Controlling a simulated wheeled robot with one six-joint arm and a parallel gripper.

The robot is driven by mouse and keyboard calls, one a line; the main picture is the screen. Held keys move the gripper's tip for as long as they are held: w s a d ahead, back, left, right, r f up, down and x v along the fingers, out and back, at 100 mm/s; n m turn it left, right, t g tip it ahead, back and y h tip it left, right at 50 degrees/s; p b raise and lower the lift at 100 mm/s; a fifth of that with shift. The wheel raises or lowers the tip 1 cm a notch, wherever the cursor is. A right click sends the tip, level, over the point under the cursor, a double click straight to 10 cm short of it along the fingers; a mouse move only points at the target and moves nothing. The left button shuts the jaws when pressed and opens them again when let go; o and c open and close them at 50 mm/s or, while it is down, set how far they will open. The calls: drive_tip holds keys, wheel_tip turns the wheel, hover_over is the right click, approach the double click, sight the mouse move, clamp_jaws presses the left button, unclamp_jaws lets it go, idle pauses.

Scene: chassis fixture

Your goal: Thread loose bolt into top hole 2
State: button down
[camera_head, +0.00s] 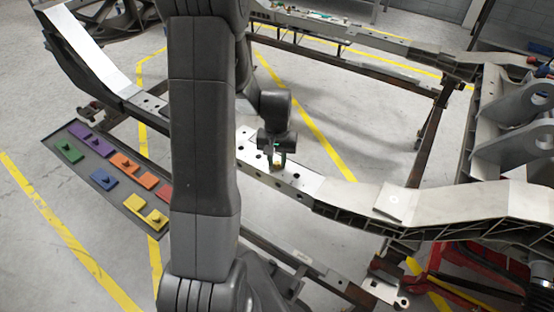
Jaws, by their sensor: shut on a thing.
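My gripper (279,160) points down over the pale top plate of the chassis rail (312,186), near the middle of the view. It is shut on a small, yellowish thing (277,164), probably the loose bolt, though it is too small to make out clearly. The held thing is at or just above the plate, and I cannot tell whether it touches a hole. Dark holes show in the plate on both sides of my gripper. I cannot tell which one is top hole 2. My arm hides part of the rail to the left.
A dark tray (112,202) with purple, green, orange, blue, red and yellow blocks lies at the left. The rail runs on to a grey bracketed part (526,103) at the right. A second rail (350,35) crosses behind. Red stand parts (440,277) are at lower right.

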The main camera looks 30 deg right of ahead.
drive_tip(key=shift+m, duration=1.4)
drive_tip(key=c, duration=1.1)
unclamp_jaws()
wheel_tip(320, 180, up, 9)
drive_tip(key=p, duration=0.6)
